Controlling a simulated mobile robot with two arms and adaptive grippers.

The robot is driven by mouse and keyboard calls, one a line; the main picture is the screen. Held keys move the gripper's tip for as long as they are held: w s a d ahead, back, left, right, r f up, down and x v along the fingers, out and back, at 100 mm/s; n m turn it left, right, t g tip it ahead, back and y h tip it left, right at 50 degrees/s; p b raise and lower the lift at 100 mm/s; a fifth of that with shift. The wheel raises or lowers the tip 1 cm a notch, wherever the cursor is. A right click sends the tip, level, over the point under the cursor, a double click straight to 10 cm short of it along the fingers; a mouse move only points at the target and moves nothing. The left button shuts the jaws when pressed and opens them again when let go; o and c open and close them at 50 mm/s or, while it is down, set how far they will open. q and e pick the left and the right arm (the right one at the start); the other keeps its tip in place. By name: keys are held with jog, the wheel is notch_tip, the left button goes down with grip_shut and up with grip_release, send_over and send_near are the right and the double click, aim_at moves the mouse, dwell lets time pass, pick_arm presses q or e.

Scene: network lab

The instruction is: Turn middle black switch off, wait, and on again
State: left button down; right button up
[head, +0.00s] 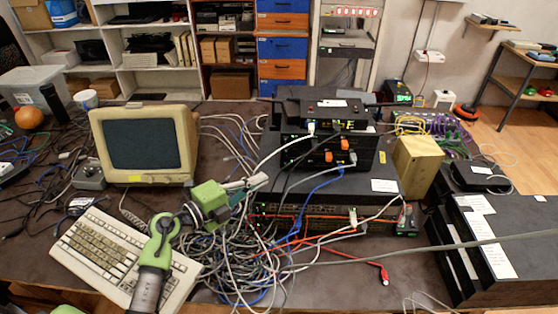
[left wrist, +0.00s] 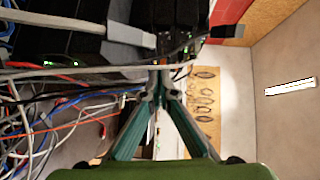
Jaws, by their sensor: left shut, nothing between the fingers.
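A stack of black network devices stands at the middle of the table. The middle black switch (head: 362,158) has green lights and orange plugs on its front. A smaller black unit (head: 320,108) lies on top of it, and a wider rack unit (head: 375,185) lies below. My left gripper (head: 262,179) is shut and empty, left of the stack's front, pointing towards it. In the left wrist view its fingertips (left wrist: 160,72) meet just below dark devices with green lights and cables; contact cannot be told. My right gripper is not in view.
A tangle of cables (head: 235,250) lies below the gripper and before the stack. A beige monitor (head: 145,145) and keyboard (head: 105,255) are at left. A yellowish box (head: 417,163) stands right of the stack, with black units (head: 500,240) further right.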

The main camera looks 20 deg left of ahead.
aim_at(286, 156)
pick_arm(q)
jog(key=p+x, duration=0.1)
jog(key=x, duration=0.6)
jog(key=shift+w+d+r, duration=0.15)
jog(key=shift+w+d, duration=0.1)
jog(key=shift+w, duration=0.1)
jog(key=shift+w+a+f, duration=0.1)
jog(key=shift+w+a, duration=0.1)
jog(key=shift+w, duration=0.35)
jog(key=shift+w+a+f, duration=0.1)
jog(key=shift+w+a, duration=0.15)
jog(key=shift+w, duration=0.25)
jog(key=shift+w+a+f, duration=0.2)
jog(key=shift+w+a, duration=0.05)
jog(key=shift+w, duration=0.4)
jog(key=shift+f, duration=0.1)
jog(key=b, duration=0.2)
jog(key=m+t+b, duration=0.1)
jog(key=b, duration=0.1)
jog(key=shift+w+a+h, duration=0.2)
jog(key=shift+w+h, duration=0.1)
jog(key=shift+w, duration=0.05)
